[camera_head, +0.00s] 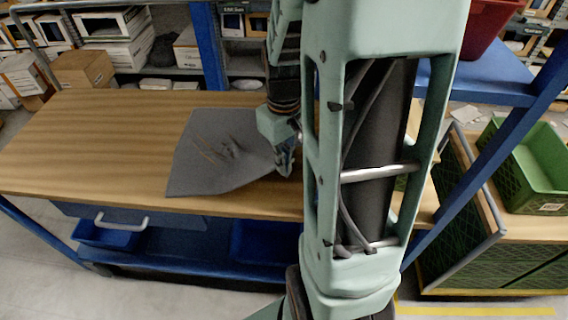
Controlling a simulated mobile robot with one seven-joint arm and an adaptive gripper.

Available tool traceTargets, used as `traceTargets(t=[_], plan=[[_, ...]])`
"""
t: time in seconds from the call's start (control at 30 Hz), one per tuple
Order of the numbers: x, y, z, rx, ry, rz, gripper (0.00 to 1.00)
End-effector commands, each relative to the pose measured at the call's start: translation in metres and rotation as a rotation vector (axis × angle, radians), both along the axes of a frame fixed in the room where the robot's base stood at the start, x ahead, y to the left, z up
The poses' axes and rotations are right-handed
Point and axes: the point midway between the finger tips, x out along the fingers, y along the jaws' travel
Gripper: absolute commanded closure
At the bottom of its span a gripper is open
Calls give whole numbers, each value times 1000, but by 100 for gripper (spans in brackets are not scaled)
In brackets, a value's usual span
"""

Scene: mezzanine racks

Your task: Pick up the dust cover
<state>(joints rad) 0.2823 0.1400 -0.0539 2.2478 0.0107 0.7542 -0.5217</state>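A grey sheet that looks like the dust cover (205,165) lies on the wooden workbench (90,140). It is mostly flat, with small creases and thin brownish marks near its middle. Its right part is hidden behind my arm. My gripper (286,165) is at the right side of the sheet, low over it, with its fingers pointing down. It is small and partly hidden by my arm, so I cannot tell whether it touches the sheet or whether its fingers are open or shut.
The bench's left half is clear. A blue post (208,50) stands at its back edge, and a blue shelf with a red bin (487,25) is at the right. Green crates (540,165) stand beyond it. Blue bins (108,236) sit under the bench. Racks with boxes (84,68) are behind.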

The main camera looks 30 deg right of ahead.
Motion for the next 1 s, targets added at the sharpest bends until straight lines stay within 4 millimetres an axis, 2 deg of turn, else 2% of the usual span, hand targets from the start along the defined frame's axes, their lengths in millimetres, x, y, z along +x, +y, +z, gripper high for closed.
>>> traceTargets(t=[0.07, 0.17, 0.5, 0.77, 1.0], plan=[[0, 0, 0, 0, 0, 0, 100], [0, 0, 10, 0, -1, 0, 100], [0, 0, 76, -1, -1, 1, 100], [1, 0, 95, -1, -3, 1, 100], [2, 0, 150, -3, -7, 1, 100]])
